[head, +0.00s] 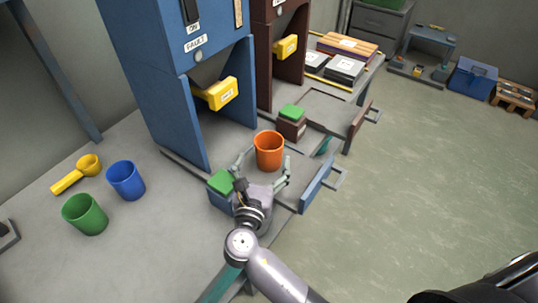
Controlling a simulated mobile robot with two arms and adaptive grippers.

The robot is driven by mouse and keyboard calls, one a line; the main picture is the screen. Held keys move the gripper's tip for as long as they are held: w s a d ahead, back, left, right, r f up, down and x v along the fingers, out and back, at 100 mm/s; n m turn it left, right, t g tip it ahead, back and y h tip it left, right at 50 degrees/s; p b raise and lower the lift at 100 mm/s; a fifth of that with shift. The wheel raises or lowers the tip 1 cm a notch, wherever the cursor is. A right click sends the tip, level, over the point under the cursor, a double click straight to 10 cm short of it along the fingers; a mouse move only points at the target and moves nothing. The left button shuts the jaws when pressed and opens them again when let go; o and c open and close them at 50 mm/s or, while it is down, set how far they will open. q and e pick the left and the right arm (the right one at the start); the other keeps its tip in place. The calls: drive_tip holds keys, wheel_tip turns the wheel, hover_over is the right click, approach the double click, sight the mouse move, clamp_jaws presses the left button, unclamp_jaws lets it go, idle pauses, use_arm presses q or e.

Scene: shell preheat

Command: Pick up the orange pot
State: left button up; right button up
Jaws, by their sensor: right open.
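The orange pot (269,152) stands upright in front of the blue machine, on the grey surface by the blue-fronted drawer. My right gripper (265,162) is open, with one finger to the left of the pot and the other to its right. The gripper's palm is on the near side of the pot and hides part of the surface there. I cannot tell whether the fingers touch the pot. My left gripper is not in view.
A green button box (221,183) sits close left of the gripper, another (291,116) behind the pot. The blue machine (180,80) rises behind left. Open floor lies right.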

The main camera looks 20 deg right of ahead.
sight(266, 152)
drive_tip(key=shift+x, duration=1.1)
drive_tip(key=x, duration=0.3)
drive_tip(key=shift+w+d, duration=0.3)
drive_tip(key=shift+w, duration=0.05)
drive_tip(key=shift+c, duration=1)
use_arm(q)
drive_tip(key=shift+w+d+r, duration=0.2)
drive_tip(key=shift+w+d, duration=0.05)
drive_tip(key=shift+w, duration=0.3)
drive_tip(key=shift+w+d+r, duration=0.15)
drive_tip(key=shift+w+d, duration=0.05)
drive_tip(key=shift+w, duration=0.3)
use_arm(e)
drive_tip(key=c, duration=1.6)
